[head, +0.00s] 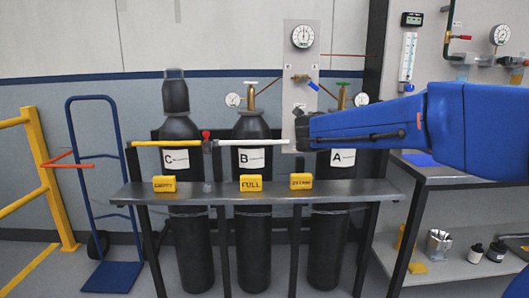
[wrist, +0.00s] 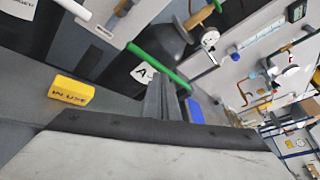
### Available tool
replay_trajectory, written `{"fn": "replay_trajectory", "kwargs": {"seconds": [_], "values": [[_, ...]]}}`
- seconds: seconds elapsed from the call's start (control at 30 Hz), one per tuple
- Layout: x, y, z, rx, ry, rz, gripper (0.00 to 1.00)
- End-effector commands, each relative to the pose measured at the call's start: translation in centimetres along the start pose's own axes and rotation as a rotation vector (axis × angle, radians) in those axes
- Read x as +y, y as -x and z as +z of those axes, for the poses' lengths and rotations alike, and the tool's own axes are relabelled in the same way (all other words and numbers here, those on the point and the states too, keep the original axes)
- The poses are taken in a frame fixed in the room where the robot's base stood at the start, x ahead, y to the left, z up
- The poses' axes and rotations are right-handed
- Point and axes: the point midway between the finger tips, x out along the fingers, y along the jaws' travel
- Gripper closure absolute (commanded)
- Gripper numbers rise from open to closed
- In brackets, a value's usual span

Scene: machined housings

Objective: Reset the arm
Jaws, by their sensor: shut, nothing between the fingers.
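My blue arm reaches in from the right in the head view. My dark gripper (head: 302,132) is at its left end, in front of the grey gauge panel (head: 302,75) and above the shelf. In the wrist view my gripper (wrist: 164,98) shows its two fingers pressed together, with nothing between them. A green bar (wrist: 155,64) lies just past the fingertips in that view; I cannot tell how far apart they are. The head view hides the green bar behind my gripper and arm.
Black cylinders C (head: 183,200), B (head: 252,200) and A (head: 329,210) stand behind a dark shelf (head: 225,193) bearing yellow blocks, including one marked FULL (head: 251,183). A blue hand truck (head: 95,180) stands left. A workbench (head: 445,175) is right.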

Motion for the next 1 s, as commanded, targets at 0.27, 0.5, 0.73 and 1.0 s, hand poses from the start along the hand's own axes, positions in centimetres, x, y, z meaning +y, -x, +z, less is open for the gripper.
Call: {"fn": "replay_trajectory", "kwargs": {"seconds": [0.27, 0.5, 0.73, 1.0], "values": [[-5.1, 6.6, -13.2, 0.274, -0.839, -0.054, 1.00], [-5.6, 13.6, -23.8, 0.507, -1.551, -0.207, 1.00], [-3.3, 21.2, -32.4, 0.728, -2.202, -0.462, 1.00], [1.4, 29.6, -39.4, 0.973, -2.830, -0.905, 1.00]]}}
